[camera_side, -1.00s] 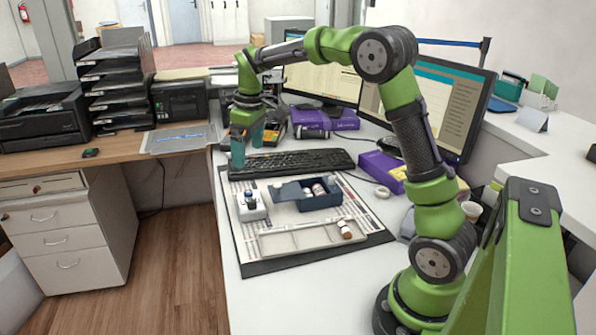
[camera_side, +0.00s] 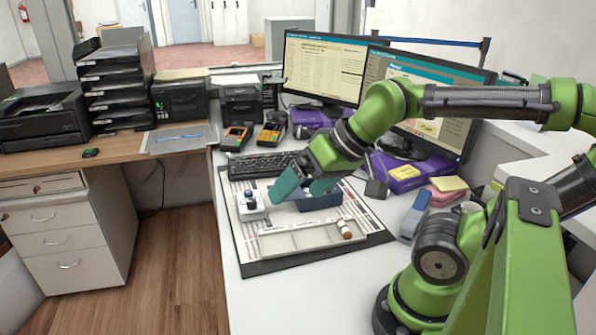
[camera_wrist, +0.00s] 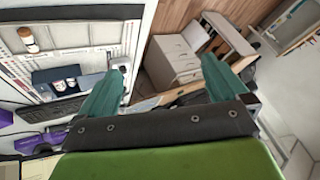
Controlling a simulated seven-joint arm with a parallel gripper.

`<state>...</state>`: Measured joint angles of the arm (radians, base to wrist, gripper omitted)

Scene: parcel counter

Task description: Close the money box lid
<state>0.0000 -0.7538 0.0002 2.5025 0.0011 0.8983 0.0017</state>
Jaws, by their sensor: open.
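The money box (camera_side: 322,203) is a dark blue open box on the mat, partly hidden behind my gripper in the side view. In the wrist view the money box (camera_wrist: 41,76) shows at the left with rolls inside. A grey-blue panel (camera_wrist: 92,82) reaches from it towards my left finger and appears to be its lid, folded open. My gripper (camera_side: 303,187) is tilted down over the box and lid area, with its teal fingers apart and nothing between them. It also shows in the wrist view (camera_wrist: 163,66). I cannot tell whether a finger touches the lid.
A white device (camera_side: 250,205) stands left of the box. A pale shallow tray (camera_side: 290,243) with a small roll (camera_side: 345,229) lies in front. The keyboard (camera_side: 262,165) is behind, and a purple box (camera_side: 400,176) stands to the right. The mat's front edge is clear.

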